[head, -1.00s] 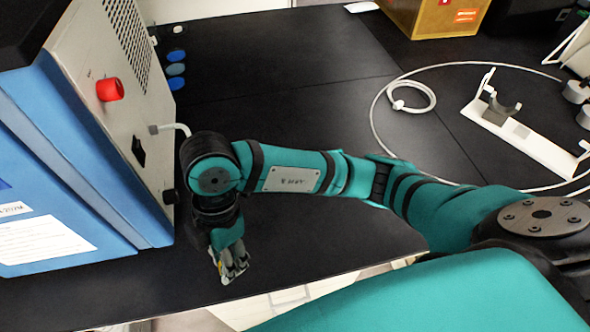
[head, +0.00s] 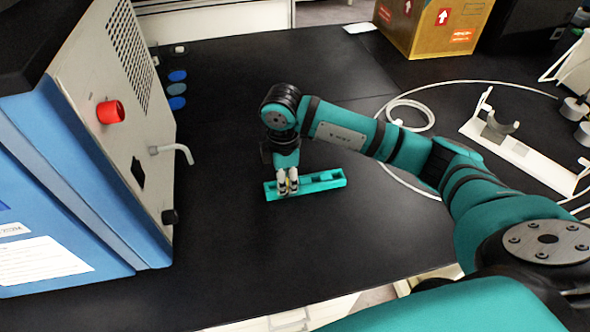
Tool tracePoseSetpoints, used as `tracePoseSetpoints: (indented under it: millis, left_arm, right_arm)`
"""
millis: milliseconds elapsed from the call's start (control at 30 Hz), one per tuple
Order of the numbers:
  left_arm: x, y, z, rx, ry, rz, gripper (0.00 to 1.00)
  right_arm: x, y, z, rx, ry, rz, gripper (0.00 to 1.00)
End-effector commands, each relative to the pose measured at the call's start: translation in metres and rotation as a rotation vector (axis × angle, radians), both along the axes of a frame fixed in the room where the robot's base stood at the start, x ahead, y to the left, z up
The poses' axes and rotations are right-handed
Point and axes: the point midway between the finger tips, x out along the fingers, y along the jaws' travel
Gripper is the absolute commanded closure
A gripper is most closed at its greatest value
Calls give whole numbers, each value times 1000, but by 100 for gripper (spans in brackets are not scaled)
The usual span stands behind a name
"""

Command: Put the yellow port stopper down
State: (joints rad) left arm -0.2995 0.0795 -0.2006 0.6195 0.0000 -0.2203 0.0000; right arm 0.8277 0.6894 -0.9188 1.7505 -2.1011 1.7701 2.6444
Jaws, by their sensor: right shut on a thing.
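My right gripper (head: 288,185) points down at the left end of a teal slotted holder (head: 328,181) on the black bench. It is shut on the yellow port stopper (head: 288,184), of which only a small yellow bit shows between the fingers. The fingers hide the rest, and I cannot tell whether the stopper touches the holder. My left gripper is not in view.
A white tube (head: 408,104) and a white stand (head: 515,150) lie at the right. A cardboard box (head: 432,25) is at the back. The bench front is clear.

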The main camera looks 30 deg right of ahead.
Motion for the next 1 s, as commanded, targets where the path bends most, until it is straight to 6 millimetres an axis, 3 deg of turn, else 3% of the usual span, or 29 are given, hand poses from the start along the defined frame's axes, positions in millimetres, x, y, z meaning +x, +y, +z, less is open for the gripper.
tracePoseSetpoints:
  millis: [133,400,633,867,900,1000]
  left_arm:
    - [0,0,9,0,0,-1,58]
    - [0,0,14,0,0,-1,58]
    - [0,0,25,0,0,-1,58]
    - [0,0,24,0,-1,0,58]
    - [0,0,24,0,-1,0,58]
    - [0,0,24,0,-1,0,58]
  right_arm:
    - [21,-26,-1,-1,1,-4,100]
    - [38,-47,-4,0,0,-1,100]
    - [37,-46,-36,1,2,2,100]
    - [37,-46,-41,1,1,2,100]
    - [37,-46,-41,1,1,2,72]
    - [37,-46,-41,1,1,3,59]
